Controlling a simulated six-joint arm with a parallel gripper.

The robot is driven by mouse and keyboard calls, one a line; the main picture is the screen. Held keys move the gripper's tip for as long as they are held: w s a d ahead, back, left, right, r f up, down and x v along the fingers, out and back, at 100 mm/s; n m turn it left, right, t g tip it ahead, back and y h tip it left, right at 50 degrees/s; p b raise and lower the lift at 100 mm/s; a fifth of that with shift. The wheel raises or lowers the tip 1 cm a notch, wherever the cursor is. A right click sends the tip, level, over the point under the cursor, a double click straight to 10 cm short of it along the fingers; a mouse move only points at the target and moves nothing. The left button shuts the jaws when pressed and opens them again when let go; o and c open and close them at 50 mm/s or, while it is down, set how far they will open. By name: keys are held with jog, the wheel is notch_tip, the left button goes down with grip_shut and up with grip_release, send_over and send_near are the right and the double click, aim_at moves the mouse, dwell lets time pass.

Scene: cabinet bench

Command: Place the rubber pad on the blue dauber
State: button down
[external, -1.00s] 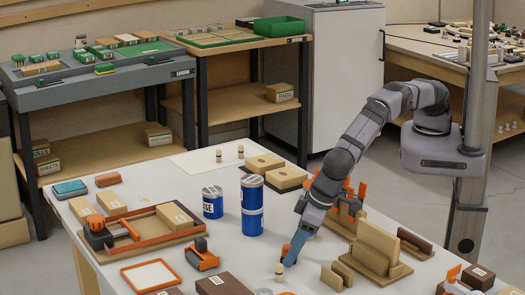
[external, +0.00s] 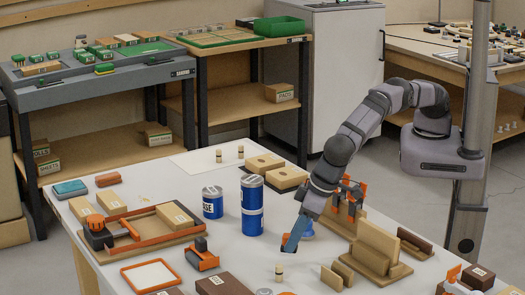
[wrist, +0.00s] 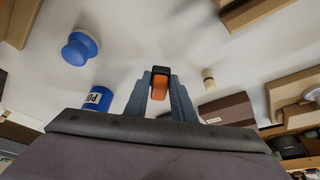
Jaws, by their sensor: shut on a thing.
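My gripper (external: 289,246) is above the table, its fingers shut on a small orange piece with a black end (wrist: 160,84), which appears to be the rubber pad. In the wrist view the piece sits between the two fingertips of my gripper (wrist: 160,82).
A small wooden peg (external: 279,272) stands close in front. Wooden holders (external: 375,250) and an orange rack (external: 352,195) are at the right. The tabletop between cans and gripper is clear.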

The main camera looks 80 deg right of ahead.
notch_tip(320, 180, up, 7)
jog(key=shift+f+b, duration=0.2)
jog(key=shift+b, duration=0.15)
jog(key=shift+d+r, duration=0.25)
jog(key=shift+r, duration=0.1)
jog(key=shift+d+r+p, duration=0.15)
jog(key=shift+d+p, duration=0.1)
jog(key=shift+p, duration=0.05)
jog(key=s+d+r+m+h+p, duration=0.1)
jog(key=d+r+m+p, duration=0.1)
jog(key=d, duration=0.4)
jog(key=s+d+r+m+h+p, duration=0.1)
jog(key=d+r+m+p, duration=0.15)
jog(key=d, duration=0.35)
jog(key=shift+f+p, duration=1.2)
jog(key=shift+f, duration=4.05)
jog(key=shift+f, duration=0.2)
